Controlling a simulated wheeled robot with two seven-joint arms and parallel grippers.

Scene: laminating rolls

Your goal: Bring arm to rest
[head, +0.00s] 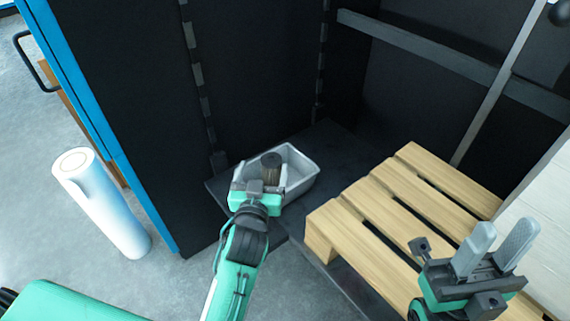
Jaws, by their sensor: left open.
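My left gripper (261,176) is open at the near side of a grey tray (303,178), its fingers at the tray's near rim. A dark brownish cylinder (271,166) shows at the tray, just beyond and between the fingers. I cannot tell whether the fingers touch it. My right gripper (495,246) is at the lower right, its two grey fingers pointing up and apart, with nothing between them. It is in front of the wooden pallet in the picture.
The tray sits on a dark shelf (335,142) beside a wooden pallet (420,180). Dark panels with slotted uprights (197,75) stand behind. A white roll (105,205) stands on the grey floor at left, near a blue-edged panel (110,140). White stacked material (545,215) is at right.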

